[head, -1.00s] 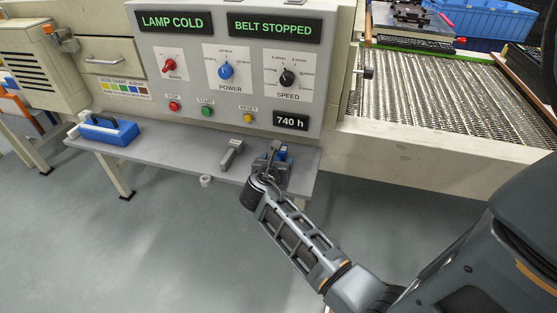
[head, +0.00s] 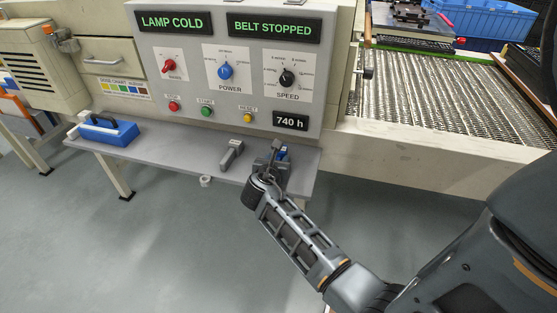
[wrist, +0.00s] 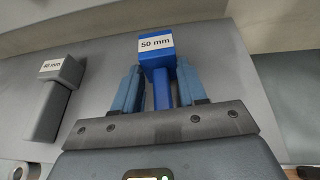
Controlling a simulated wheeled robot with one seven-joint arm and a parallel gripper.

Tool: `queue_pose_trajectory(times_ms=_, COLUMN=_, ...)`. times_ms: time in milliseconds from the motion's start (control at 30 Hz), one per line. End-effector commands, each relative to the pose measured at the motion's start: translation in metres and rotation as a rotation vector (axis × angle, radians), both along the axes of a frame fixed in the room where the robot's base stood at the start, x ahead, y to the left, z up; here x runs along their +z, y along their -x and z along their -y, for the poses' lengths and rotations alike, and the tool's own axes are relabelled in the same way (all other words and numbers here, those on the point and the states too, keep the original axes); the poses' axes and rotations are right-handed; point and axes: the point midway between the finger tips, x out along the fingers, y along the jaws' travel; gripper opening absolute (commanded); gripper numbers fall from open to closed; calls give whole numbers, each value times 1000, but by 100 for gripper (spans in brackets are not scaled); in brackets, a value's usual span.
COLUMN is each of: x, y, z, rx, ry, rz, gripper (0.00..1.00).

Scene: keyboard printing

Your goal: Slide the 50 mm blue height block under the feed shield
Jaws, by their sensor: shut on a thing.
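The blue 50 mm height block (wrist: 156,54) has a white label and a narrow blue handle toward me. In the wrist view my gripper (wrist: 158,88) has its two blue-grey fingers on either side of that handle and is shut on it. In the head view my gripper (head: 274,165) is at the right part of the grey shelf, and the blue block (head: 282,152) shows only partly behind it. I cannot tell whether the block rests on the shelf or is just above it. The feed shield is not clearly identifiable.
A grey 40 mm block (wrist: 58,72) lies left of my gripper; it also shows in the head view (head: 231,154). A blue tool with a white roller (head: 105,130) sits at the shelf's left. The control panel (head: 190,100) rises behind the shelf (head: 190,160). The mesh belt (head: 440,95) is at right.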

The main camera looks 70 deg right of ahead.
Motion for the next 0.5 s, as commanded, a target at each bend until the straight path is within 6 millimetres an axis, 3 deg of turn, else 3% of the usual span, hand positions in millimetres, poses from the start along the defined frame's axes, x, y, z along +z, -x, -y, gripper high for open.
queue_pose_trajectory(times_ms=333, x=4, y=-1, z=-2, rx=1, ry=1, rz=1, gripper=11)
queue_pose_trajectory(times_ms=500, x=22, y=-1, z=-4, rx=0, ry=2, rz=3, gripper=11)
